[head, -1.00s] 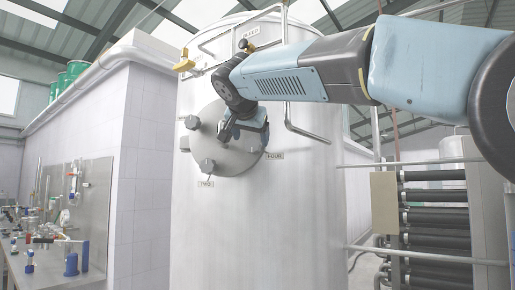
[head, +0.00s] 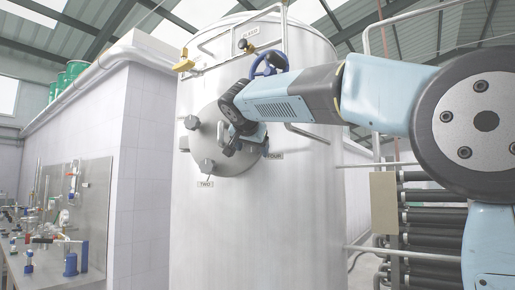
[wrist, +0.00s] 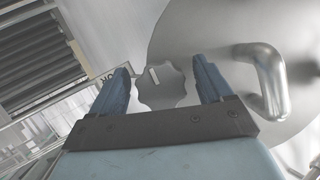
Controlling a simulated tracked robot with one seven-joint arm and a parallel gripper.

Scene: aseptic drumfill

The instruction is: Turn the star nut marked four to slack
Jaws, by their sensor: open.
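The star nut marked four (wrist: 165,86) is a grey lobed knob with a pale bar mark on its face, at the rim of the round cover. In the wrist view it appears between the two blue fingers of my gripper (wrist: 163,66), which are open with gaps on both sides. I cannot tell how far the fingers reach along it. A label ending in "UR" (wrist: 108,76) is partly covered by the left finger. In the head view my gripper (head: 258,143) is at the cover's right edge beside the FOUR label (head: 276,156), and hides the nut.
The round cover (head: 228,165) on the tank (head: 260,230) carries other star nuts, one by the TWO label (head: 205,184). A bent metal handle (wrist: 270,78) stands close to the right finger. A blue handwheel (head: 268,60) and pipe rails are above my arm.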

